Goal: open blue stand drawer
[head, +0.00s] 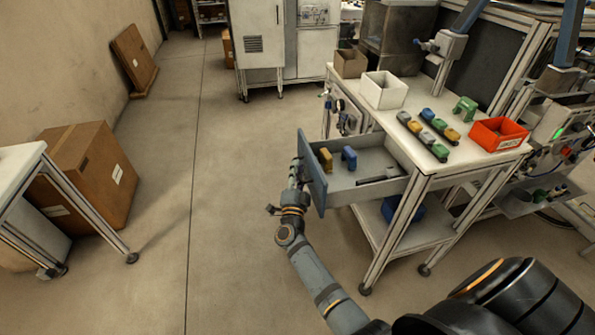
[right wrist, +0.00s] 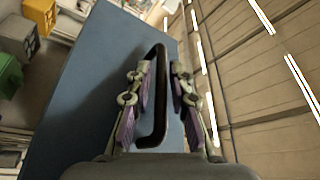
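The blue-fronted drawer (head: 312,172) of the white stand (head: 440,165) is pulled well out toward the left. A yellow block (head: 325,159), a blue block (head: 349,157) and a dark flat item lie in it. My right gripper (head: 296,178) is at the outer side of the blue front. In the right wrist view the black bar handle (right wrist: 160,95) runs between the fingers of my right gripper (right wrist: 161,85). The fingers stand on both sides of the handle, with a narrow gap visible. My left gripper is in neither view.
On the stand top are a white bin (head: 384,90), a red bin (head: 498,134), a green block (head: 465,108) and rows of coloured blocks. A blue bin (head: 402,208) sits on the lower shelf. The floor left of the drawer is clear up to a cardboard box (head: 90,170) and white table.

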